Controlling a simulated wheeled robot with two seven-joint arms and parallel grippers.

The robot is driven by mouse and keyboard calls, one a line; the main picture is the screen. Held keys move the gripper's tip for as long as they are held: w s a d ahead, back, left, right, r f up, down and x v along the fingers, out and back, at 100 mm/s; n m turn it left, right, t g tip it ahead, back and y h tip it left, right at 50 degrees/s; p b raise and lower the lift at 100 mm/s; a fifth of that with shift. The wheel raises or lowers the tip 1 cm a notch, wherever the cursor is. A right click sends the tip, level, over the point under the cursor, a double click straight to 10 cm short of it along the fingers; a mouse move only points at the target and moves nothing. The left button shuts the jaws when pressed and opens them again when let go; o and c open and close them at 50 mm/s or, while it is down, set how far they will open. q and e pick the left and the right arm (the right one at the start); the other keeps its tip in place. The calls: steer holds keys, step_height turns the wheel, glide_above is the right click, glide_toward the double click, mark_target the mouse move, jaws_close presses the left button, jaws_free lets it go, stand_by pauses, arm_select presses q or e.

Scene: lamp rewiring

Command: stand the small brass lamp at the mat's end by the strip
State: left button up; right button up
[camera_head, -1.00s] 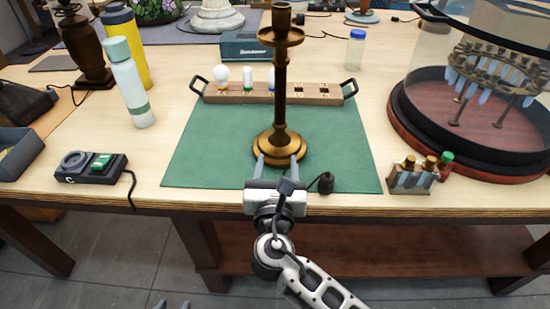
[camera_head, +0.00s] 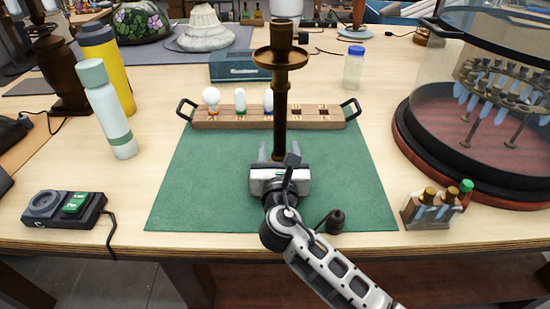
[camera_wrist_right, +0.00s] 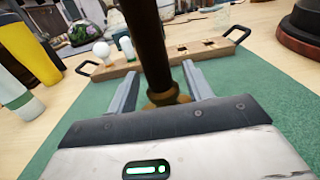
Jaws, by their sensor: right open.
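The small brass lamp (camera_head: 280,105) stands upright on the green mat (camera_head: 190,190), short of the wooden strip (camera_head: 325,119) at the mat's far end. Its base is hidden behind my right gripper (camera_head: 278,152) in the head view. In the right wrist view the dark stem (camera_wrist_right: 150,48) rises between the two fingers of my open right gripper (camera_wrist_right: 160,78), with part of the brass foot (camera_wrist_right: 160,103) showing beyond. I cannot tell whether a finger touches the lamp. My left gripper is out of view.
The strip holds several bulbs (camera_head: 211,98) and has black end handles. A black plug-like piece (camera_head: 333,221) lies on the mat near my right wrist. A small vial rack (camera_head: 430,208) and a glass-covered stand (camera_head: 480,155) are right. Bottles (camera_head: 112,115) stand left.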

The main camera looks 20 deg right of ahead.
mark_target(280, 135)
steer(key=shift+w, duration=0.15)
steer(key=shift+d, duration=0.1)
jaws_close()
steer(key=shift+r, duration=0.3)
steer(key=shift+r+p, duration=1.3)
steer(key=shift+p, duration=0.2)
steer(key=shift+r, duration=1.15)
